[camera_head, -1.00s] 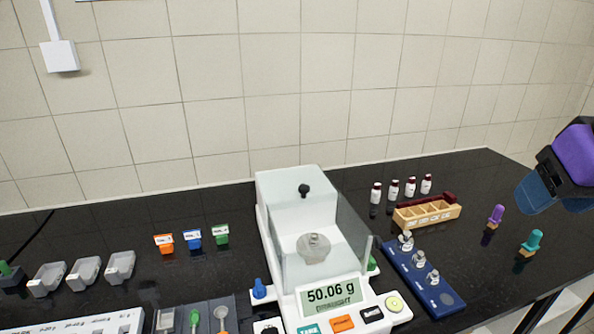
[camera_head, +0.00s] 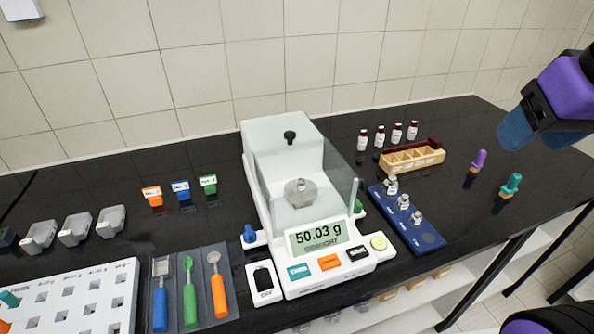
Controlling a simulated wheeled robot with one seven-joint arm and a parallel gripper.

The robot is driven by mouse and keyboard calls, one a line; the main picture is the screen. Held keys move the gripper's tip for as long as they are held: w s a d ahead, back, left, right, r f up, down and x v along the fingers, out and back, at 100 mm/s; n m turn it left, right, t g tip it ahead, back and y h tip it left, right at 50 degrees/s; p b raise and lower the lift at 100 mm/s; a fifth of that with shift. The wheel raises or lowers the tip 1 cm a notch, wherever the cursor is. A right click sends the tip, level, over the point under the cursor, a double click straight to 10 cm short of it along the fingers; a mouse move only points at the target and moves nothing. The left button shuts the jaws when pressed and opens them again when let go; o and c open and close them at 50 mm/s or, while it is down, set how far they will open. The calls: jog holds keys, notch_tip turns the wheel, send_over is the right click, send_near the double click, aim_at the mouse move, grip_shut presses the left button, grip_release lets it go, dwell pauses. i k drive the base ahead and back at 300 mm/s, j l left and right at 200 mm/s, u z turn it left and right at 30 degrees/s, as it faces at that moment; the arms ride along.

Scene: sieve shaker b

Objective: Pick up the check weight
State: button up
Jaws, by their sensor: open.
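A silver metal weight (camera_head: 300,191) sits on the pan inside the glass chamber of the white balance (camera_head: 283,143); the balance display (camera_head: 318,236) reads 50.03 g. More silver knobbed weights (camera_head: 403,202) stand in a row in a blue tray (camera_head: 429,240) just right of the balance. No label tells which one is the check weight. My gripper (camera_head: 515,131), with dark blue fingers, is raised at the upper right, well apart from the balance and the tray. It is open with nothing seen in it.
Several small vials (camera_head: 380,137) stand behind a wooden rack (camera_head: 413,160). Purple (camera_head: 478,160) and teal (camera_head: 511,185) knobbed pieces stand to its right. Orange, blue and green tubs (camera_head: 181,190) and a tray of spatulas (camera_head: 207,261) lie left. Black counter is clear near the right edge.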

aim_at(301, 184)
jog(key=j+u, duration=0.45)
jog(key=u, duration=0.25)
jog(key=i+j+u, duration=0.1)
jog(key=u, duration=0.2)
jog(key=j, duration=0.1)
